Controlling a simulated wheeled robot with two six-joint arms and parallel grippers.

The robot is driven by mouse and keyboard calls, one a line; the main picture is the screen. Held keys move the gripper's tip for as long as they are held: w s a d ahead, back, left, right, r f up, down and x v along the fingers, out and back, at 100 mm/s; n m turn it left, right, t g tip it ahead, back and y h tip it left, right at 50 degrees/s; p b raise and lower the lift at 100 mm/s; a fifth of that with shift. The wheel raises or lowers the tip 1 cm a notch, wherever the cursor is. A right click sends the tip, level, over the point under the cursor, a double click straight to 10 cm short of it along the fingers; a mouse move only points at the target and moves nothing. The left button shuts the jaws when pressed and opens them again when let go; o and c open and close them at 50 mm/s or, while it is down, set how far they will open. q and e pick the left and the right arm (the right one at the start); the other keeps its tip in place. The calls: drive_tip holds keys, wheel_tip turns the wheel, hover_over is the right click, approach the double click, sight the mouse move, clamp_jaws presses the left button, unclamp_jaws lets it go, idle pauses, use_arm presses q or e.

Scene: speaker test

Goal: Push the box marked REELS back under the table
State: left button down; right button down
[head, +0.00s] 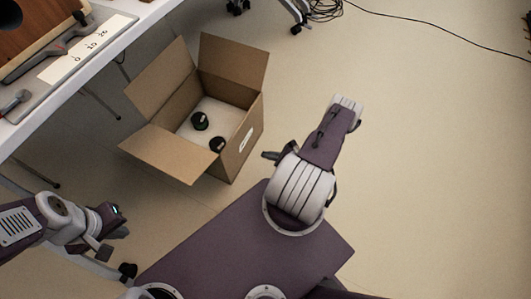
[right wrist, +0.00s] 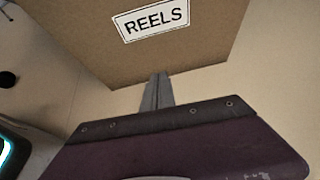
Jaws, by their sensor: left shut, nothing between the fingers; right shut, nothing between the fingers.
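The open cardboard box (head: 243,145) stands on the floor out beside the table (head: 62,92), its flaps spread. Two dark round items (head: 200,121) lie on a pale layer inside. A white label shows on its right side; in the right wrist view the box (right wrist: 205,52) carries the label REELS. My right gripper (head: 268,155) is shut and empty, just right of the box's labelled side. In the right wrist view its fingers (right wrist: 157,88) overlap the box's lower edge; I cannot tell whether they touch. My left gripper (head: 122,232) is shut and empty, below and left of the box.
A tool tray with a numbered strip (head: 88,48) lies on the table. Table legs (head: 100,103) stand left of the box. A wheeled chair base (head: 298,12) and black cables (head: 325,10) lie at the top. The floor at the right is clear.

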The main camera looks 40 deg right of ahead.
sight(245, 143)
drive_tip(key=shift+w+a+b, duration=0.2)
drive_tip(key=shift+w+a, duration=0.35)
drive_tip(key=shift+w, duration=0.85)
drive_tip(key=shift+w+a+b, duration=0.25)
drive_tip(key=shift+w+a, duration=0.25)
drive_tip(key=shift+w, duration=0.9)
drive_tip(key=shift+w+a+b, duration=0.2)
drive_tip(key=shift+w+a, duration=0.35)
drive_tip(key=shift+w, duration=0.85)
drive_tip(key=shift+w+a+b, duration=0.5)
drive_tip(key=shift+w+a, duration=0.2)
drive_tip(key=shift+w, duration=1.15)
drive_tip(key=shift+w+a+b, duration=0.55)
drive_tip(key=shift+w+a, duration=0.2)
drive_tip(key=shift+w, duration=1.15)
drive_tip(key=shift+w+a+b, duration=0.5)
drive_tip(key=shift+w+a, duration=0.2)
drive_tip(key=shift+w, duration=1.15)
drive_tip(key=shift+s, duration=0.1)
drive_tip(key=s+d+p, duration=0.1)
drive_tip(key=s, duration=0.1)
drive_tip(key=s+p, duration=0.1)
drive_tip(key=s, duration=0.1)
drive_tip(key=s+d+p, duration=0.1)
drive_tip(key=s, duration=0.1)
drive_tip(key=shift+s+d+r, duration=0.1)
drive_tip(key=shift+s+d, duration=0.15)
drive_tip(key=shift+d, duration=0.1)
drive_tip(key=shift+s+d, duration=0.1)
drive_tip(key=shift+s, duration=0.3)
